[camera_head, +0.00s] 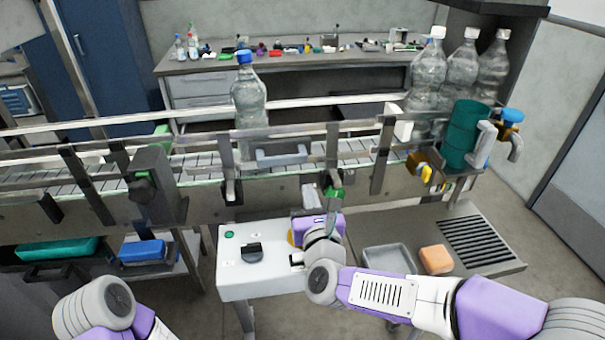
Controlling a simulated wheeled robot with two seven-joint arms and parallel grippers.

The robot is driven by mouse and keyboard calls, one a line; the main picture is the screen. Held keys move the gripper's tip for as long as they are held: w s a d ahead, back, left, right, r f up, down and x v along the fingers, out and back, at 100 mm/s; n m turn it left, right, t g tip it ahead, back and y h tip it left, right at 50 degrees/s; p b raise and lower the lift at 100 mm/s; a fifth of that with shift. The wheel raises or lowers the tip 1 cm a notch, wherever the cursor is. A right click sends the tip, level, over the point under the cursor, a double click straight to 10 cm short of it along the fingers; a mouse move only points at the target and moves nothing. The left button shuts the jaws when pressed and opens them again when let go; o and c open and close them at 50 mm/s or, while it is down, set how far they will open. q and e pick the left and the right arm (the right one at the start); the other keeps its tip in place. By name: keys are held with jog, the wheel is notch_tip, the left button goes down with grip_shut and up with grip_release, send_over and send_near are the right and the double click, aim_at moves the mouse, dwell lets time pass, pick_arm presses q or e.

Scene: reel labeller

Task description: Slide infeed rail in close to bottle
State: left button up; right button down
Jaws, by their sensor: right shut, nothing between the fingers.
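A clear bottle (249,103) with a blue cap stands upright on the slatted conveyor (200,160). The infeed rail (315,151) is a long metal bar along the near side of the conveyor, with a grey handle (281,155) just right of the bottle's base. The gap between rail and bottle is hard to judge. My right gripper (333,208) points up at the conveyor's front edge, below the rail, near a small green part (333,192). It is shut and empty; whether it touches that part cannot be told. My left gripper is out of view.
A white control box (265,275) with a black knob sits below the conveyor. A tray (386,262) and an orange block (436,259) lie on the bench to its right. Several bottles (462,65) and a green cylinder (465,133) stand at the conveyor's right end.

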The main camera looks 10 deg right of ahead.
aim_at(281, 153)
jog(key=w, duration=0.8)
jog(key=shift+w, duration=0.15)
